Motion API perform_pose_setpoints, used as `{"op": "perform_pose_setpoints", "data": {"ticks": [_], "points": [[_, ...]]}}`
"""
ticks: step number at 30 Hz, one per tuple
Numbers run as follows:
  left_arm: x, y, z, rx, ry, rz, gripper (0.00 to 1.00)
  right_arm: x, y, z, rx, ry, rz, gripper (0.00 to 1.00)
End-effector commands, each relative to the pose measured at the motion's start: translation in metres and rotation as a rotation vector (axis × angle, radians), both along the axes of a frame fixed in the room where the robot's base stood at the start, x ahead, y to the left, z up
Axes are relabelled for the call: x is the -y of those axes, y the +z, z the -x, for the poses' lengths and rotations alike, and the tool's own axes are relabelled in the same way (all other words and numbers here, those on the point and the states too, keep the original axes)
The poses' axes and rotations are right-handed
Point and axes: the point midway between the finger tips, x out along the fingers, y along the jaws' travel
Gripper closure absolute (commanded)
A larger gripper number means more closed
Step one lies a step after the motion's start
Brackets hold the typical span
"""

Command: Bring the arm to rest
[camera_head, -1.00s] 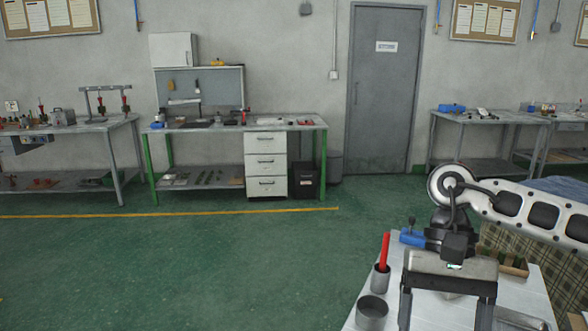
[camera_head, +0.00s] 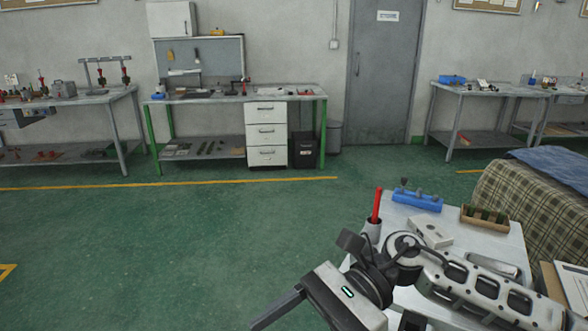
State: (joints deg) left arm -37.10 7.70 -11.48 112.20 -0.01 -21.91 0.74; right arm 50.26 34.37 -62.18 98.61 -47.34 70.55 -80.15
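My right arm comes in from the lower right over the white worktable (camera_head: 500,236). My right gripper (camera_head: 302,318) is at the bottom edge, tilted down and left, beyond the table's left side over the green floor. One dark finger shows at the outer end of its pale body, spread wide; the other finger is cut off by the frame. Nothing shows in its grip. My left gripper is not in view.
On the worktable are a red stick in a grey cup (camera_head: 373,229), a blue holder (camera_head: 417,200), a wooden box (camera_head: 485,218) and a white device (camera_head: 431,232). A cloth-covered surface (camera_head: 530,200) stands right. Floor left is clear.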

Motion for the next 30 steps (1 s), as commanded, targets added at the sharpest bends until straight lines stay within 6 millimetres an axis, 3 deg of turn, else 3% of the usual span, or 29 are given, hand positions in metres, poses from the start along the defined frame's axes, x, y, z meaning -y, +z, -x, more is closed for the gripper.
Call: {"op": "perform_pose_setpoints", "data": {"ticks": [1, 3, 6, 8, 11, 13, 16, 18, 19, 21, 24, 30], "points": [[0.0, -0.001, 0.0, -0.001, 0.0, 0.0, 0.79, -0.019, 0.006, 0.004, -0.181, -0.093, -0.076, 0.22], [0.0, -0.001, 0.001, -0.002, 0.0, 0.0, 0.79, -0.035, 0.02, -0.004, -0.462, -0.237, -0.173, 0.22], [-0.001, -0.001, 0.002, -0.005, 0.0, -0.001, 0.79, -0.04, 0.027, -0.029, -0.905, -0.423, -0.299, 0.22], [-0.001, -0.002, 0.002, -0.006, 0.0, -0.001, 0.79, -0.032, 0.021, -0.048, -1.189, -0.524, -0.371, 0.22], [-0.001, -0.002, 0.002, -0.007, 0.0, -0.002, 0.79, -0.005, -0.012, -0.077, -1.681, -0.669, -0.497, 0.22], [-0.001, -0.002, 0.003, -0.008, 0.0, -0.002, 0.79, 0.022, -0.051, -0.089, -2.037, -0.753, -0.595, 0.22], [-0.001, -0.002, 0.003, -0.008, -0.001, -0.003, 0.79, 0.063, -0.117, -0.085, -2.497, -0.842, -0.752, 0.22], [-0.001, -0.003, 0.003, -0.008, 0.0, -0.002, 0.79, 0.088, -0.161, -0.069, -2.769, -0.882, -0.869, 0.22], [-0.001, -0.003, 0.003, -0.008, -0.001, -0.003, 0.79, 0.098, -0.179, -0.06, 2.862, 0.888, 0.919, 0.22], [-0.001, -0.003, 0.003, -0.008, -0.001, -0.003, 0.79, 0.119, -0.216, -0.036, 2.64, 0.782, 0.896, 0.22], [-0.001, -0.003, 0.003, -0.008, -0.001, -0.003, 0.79, 0.14, -0.254, -0.001, 2.398, 0.673, 0.88, 0.22], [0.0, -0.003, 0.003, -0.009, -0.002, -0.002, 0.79, 0.157, -0.285, 0.036, 2.175, 0.58, 0.87, 0.22]]}}
